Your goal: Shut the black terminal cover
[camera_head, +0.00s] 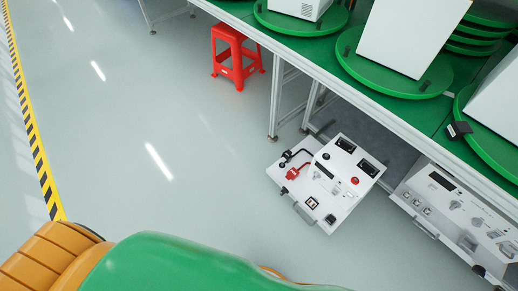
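A white test device (345,172) with a flat front plate stands low, beside the table leg. On its plate are a small black clamp-like part (287,155) and a red one (292,174), with short leads. A small black block (459,129) sits at the edge of a green turntable at the right. I cannot tell for sure which black part is the terminal cover, or whether a cover is open. Neither gripper is in view.
A long green-topped table (312,48) carries green turntables (352,62) with white boxes (405,35). A second white panel (460,205) stands low at the right. A red stool (236,57) stands on the open grey floor. My green and orange body parts fill the bottom left.

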